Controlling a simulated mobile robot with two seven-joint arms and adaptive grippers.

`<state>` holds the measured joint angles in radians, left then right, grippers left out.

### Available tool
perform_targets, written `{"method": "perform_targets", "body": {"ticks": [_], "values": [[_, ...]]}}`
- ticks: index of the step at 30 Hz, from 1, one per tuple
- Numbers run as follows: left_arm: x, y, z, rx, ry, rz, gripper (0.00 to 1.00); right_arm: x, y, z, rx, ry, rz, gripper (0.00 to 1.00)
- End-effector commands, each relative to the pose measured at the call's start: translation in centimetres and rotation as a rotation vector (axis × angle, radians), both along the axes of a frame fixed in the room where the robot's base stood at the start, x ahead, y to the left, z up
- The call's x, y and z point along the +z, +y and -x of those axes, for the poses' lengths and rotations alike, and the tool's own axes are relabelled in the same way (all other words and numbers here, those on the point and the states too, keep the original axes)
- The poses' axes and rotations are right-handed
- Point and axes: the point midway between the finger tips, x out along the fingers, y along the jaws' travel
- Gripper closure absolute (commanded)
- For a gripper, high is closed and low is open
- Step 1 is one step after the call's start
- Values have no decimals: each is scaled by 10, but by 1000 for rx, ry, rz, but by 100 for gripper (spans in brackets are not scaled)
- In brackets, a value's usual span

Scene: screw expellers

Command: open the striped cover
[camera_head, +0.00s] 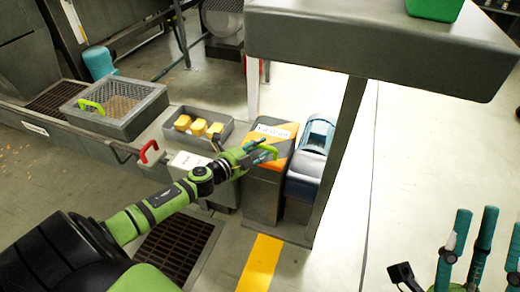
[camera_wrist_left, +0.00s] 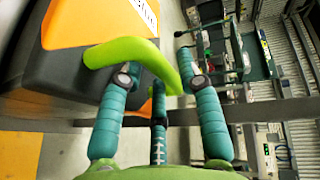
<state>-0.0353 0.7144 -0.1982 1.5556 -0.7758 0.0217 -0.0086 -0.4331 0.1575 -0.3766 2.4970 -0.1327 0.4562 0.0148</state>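The striped cover (camera_head: 285,132), orange and dark grey with a white label, lies closed on a grey box. Its bright green curved handle (camera_head: 268,148) sticks out at the front, and shows large in the left wrist view (camera_wrist_left: 120,50). My left gripper (camera_head: 262,153) is at the handle. In the left wrist view its teal fingers (camera_wrist_left: 158,75) are spread apart, with the handle's end between them. Contact is unclear. My right gripper (camera_head: 482,235) is at the lower right of the head view, fingers upright and apart, empty, far from the cover.
A blue-grey machine part (camera_head: 310,150) stands right beside the box. A table (camera_head: 380,50) overhangs at the upper right, its leg (camera_head: 337,160) close by. A tray with yellow blocks (camera_head: 197,127) and a red handle (camera_head: 149,152) are left. Floor at right is clear.

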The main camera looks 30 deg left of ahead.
Motion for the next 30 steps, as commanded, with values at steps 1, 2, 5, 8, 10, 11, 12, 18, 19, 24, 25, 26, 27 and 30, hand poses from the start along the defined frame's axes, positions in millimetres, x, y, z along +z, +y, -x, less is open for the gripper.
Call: {"method": "perform_targets", "body": {"ticks": [1, 2, 5, 8, 10, 11, 12, 18, 19, 24, 25, 26, 27, 30], "values": [[-1, 0, -4, 0, 0, -1, 65, -1, -1, 0, 0, -4, -2, 60], [-1, -1, -5, 0, 0, -1, 65, -1, -1, 0, -1, -5, -4, 60], [-1, -1, -7, 0, 0, -1, 65, -1, -1, 0, -1, -9, -6, 60], [-1, -1, -8, 0, 0, -1, 65, -1, -1, 0, -1, -9, -6, 60], [-1, -1, -8, 0, 0, 0, 65, -1, -1, 0, -1, -9, -6, 60], [-1, -1, -8, 0, 0, 0, 65, -1, -1, 0, -1, -9, -6, 60], [-1, -1, -8, 0, 0, 0, 65, -1, -1, 0, -1, -9, -6, 60], [-1, -1, -7, 0, 0, 0, 100, -1, -1, 0, 0, -8, -5, 60], [-1, -1, -7, 0, 0, 0, 100, -1, -1, 0, 0, -8, -5, 60], [0, -1, -8, 1, 1, 1, 100, 0, -1, 0, -1, -6, -4, 60], [0, -1, -8, 1, 1, 1, 100, 0, -1, 0, -1, -5, -3, 60], [1, -1, -8, 1, 2, 0, 100, 1, -1, -1, -2, -4, -2, 60], [1, -1, -8, 1, 3, 1, 100, 1, 0, -1, -2, 0, 0, 60], [3, -1, -8, 1, 9, 3, 100, 4, 1, -3, -5, 11, 8, 60]]}}
